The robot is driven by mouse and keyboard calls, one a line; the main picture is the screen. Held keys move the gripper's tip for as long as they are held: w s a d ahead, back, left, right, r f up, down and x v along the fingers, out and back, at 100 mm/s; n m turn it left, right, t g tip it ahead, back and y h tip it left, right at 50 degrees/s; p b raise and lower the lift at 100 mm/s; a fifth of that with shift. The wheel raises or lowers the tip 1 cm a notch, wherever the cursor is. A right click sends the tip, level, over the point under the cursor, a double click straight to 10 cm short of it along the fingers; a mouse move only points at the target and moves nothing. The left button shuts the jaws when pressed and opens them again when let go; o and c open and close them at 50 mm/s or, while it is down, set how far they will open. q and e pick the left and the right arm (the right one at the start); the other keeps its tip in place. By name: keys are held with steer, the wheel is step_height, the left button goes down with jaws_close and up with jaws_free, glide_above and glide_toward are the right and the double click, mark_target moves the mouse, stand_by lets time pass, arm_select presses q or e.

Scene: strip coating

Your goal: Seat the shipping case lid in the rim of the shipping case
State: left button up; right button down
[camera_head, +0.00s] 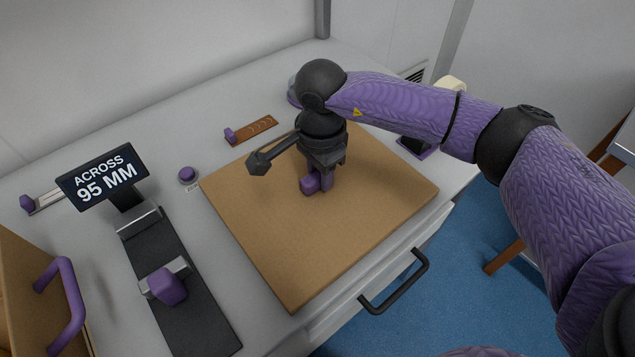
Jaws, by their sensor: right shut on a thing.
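A flat, square tan panel (285,255), which looks like the shipping case lid, lies level over the worktop. My right gripper (318,182) points down at its upper middle and is shut at a small purple piece there. The jaws hide most of that grip. A tan upright wall with a purple bail handle (68,305) shows at the lower left edge and may be the shipping case. It is cut off by the frame, and its rim cannot be made out. My left gripper is out of view.
A display reading "ACROSS 95 MM" (102,178) stands by a black strip fixture (195,318) with a purple knob. A purple button (187,174) and a brown wooden strip (256,130) lie behind the panel. A black drawer handle (398,289) sticks out in front.

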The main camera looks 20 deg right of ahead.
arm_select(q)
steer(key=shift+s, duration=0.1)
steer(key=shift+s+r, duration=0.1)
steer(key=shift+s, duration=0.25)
arm_select(e)
steer(key=shift+r, duration=0.1)
steer(key=shift+r+p, duration=0.8)
steer(key=shift+r, duration=0.3)
steer(key=shift+r+p, duration=0.4)
steer(key=shift+r, duration=0.15)
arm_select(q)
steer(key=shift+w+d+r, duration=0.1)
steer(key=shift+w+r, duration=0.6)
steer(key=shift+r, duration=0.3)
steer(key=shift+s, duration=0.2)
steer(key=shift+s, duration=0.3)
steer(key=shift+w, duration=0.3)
